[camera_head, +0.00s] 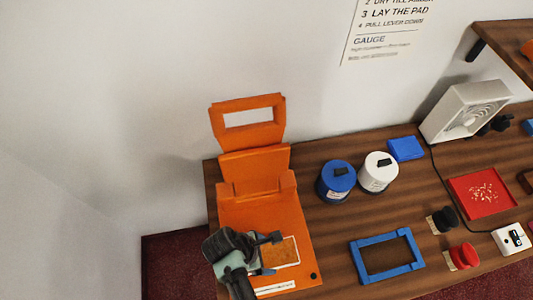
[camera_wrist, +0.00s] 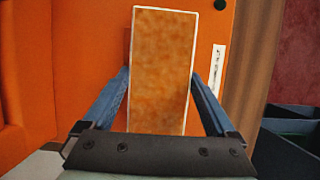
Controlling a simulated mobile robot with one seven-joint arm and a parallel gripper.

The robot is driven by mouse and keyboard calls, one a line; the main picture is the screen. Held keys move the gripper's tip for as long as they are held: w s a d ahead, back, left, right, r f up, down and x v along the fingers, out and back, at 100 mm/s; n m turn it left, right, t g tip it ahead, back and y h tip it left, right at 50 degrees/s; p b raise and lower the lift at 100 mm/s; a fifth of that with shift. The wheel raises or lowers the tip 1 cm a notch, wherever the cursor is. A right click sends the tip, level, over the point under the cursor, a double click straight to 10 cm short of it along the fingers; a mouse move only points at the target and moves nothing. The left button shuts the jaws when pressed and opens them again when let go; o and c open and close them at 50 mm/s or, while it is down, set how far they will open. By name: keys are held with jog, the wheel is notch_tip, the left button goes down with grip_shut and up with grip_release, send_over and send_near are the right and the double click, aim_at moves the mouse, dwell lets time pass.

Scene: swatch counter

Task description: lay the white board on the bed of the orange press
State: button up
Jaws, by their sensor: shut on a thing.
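The white board (camera_head: 286,251) shows a mottled orange face with a thin white edge. The press's lid frame (camera_head: 249,100) stands raised at the back.
A blue jar (camera_head: 336,181) and a white jar (camera_head: 378,173) stand right of the press. A blue frame (camera_head: 386,257) lies nearer the front.

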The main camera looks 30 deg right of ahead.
jog(key=shift+s+f, duration=0.15)
jog(key=shift+f, duration=0.4)
dwell(0.4)
